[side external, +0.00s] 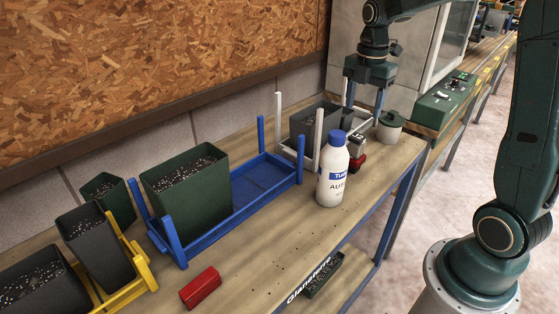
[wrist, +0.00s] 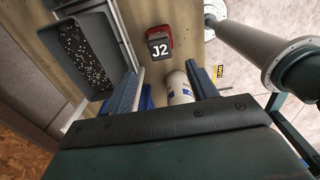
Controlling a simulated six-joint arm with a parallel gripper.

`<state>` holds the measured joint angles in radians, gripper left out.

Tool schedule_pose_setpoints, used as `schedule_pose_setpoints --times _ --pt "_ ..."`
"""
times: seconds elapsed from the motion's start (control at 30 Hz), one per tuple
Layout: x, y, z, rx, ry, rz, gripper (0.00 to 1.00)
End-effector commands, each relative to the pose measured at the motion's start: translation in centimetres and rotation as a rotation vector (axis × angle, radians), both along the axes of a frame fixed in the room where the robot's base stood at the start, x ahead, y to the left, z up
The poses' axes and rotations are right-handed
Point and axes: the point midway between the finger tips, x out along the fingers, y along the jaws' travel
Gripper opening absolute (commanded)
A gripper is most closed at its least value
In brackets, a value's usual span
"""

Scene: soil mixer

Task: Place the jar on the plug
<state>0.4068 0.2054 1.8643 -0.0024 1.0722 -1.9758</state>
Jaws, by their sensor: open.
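My gripper (side external: 363,108) is open and points down over the far end of the bench, with nothing between its fingers. In the wrist view my gripper (wrist: 161,76) also shows spread fingers. A grey round jar with a darker lid (side external: 391,126) stands upright on the bench, just right of the fingers and apart from them. I cannot make it out in the wrist view. A small red and dark grey block marked J2 (side external: 357,151), possibly the plug, sits below and near the fingers. It also shows in the wrist view (wrist: 160,43), ahead of the fingertips.
A white bottle with a blue cap (side external: 333,170) stands near the front edge; its body shows in the wrist view (wrist: 179,88). A dark soil bin (side external: 308,121) stands in a white rack. A blue rack (side external: 262,180) holds a green bin (side external: 190,200). A red block (side external: 200,288) lies nearer.

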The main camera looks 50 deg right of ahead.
Motion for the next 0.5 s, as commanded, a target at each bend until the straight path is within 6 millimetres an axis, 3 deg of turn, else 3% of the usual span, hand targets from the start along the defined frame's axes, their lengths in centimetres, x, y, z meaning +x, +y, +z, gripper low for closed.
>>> schedule_pose_setpoints --times 0.27,0.5 --pt "-0.1 0.2 0.1 -0.001 -0.003 -0.008 0.58" --pt "-1.1 1.9 1.6 -0.013 -0.041 -0.122 0.58"
